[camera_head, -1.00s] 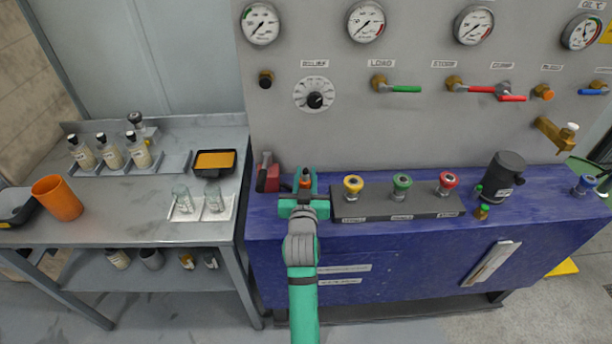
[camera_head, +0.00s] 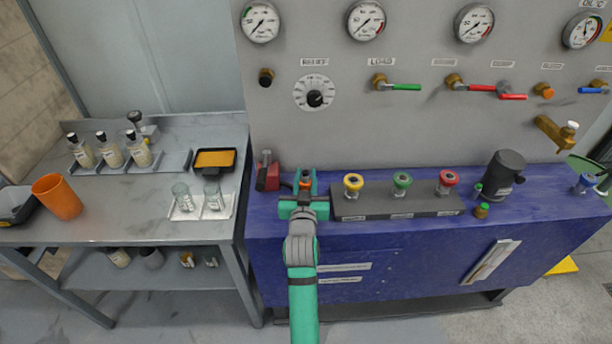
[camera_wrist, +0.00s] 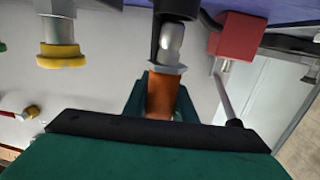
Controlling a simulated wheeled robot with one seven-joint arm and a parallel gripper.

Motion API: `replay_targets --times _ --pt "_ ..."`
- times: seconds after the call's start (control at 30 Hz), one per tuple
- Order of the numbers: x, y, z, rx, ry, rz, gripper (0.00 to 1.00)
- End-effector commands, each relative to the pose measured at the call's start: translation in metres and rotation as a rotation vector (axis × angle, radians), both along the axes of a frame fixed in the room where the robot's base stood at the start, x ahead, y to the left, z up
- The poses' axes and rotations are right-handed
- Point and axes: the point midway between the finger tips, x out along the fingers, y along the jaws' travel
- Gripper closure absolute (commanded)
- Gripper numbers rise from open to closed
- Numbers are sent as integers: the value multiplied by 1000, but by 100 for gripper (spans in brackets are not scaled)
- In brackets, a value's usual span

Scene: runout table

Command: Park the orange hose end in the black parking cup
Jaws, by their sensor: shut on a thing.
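The orange hose end (camera_head: 305,183) is at the left part of the blue bench, between the red block and the valve strip. My gripper (camera_head: 304,196) is shut on it. The wrist view shows the orange collar (camera_wrist: 162,96) between my green fingers (camera_wrist: 160,104), with a pale metal part beyond it. A black cylindrical part (camera_wrist: 178,8) adjoins the metal part, near the blue bench top. I cannot tell whether this is the parking cup or part of the hose. My gripper hides the base of this spot in the head view.
A red block (camera_head: 267,172) stands close left of my gripper. The strip with yellow, green and red knobs (camera_head: 398,204) is close on the right. A dark canister (camera_head: 505,172) stands further right. The gauge panel (camera_head: 420,130) rises behind. A steel table (camera_head: 120,210) adjoins the bench on the left.

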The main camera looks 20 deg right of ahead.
Motion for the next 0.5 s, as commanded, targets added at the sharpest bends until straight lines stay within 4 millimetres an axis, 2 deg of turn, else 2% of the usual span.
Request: replay_targets --times 0.5 --pt "0 0 -11 0 0 0 100"
